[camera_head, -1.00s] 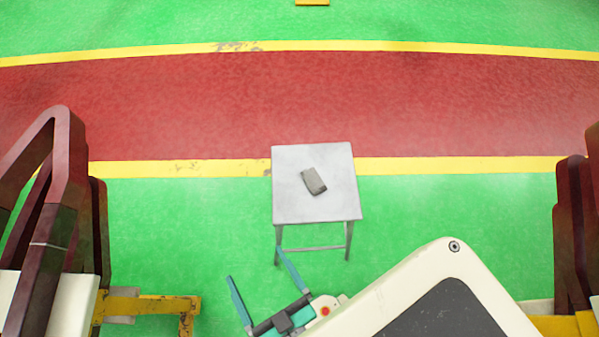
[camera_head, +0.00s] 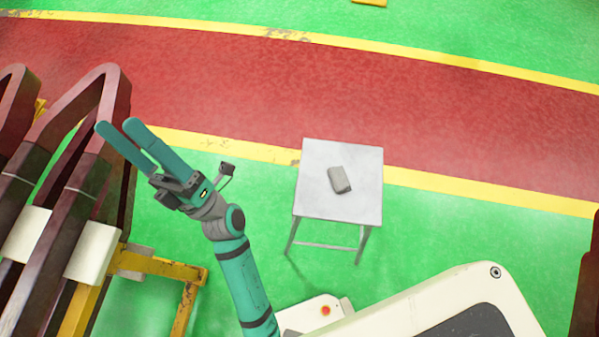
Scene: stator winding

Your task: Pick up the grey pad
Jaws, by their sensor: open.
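The grey pad (camera_head: 340,180) is a small block lying on top of a light grey square table (camera_head: 318,205), near the middle of its top. My gripper (camera_head: 117,127) is at the end of my raised teal arm, left of the table and well apart from the pad. Its two long teal fingers point up and to the left, with nothing seen between them. From this view the fingers look close together, with a gap between the tips.
Large dark red coils (camera_head: 82,150) with white blocks stand at the left, close to my fingers. A yellow stand (camera_head: 165,264) is below them. Another dark coil (camera_head: 588,285) shows at the right edge. The green floor around the table is clear.

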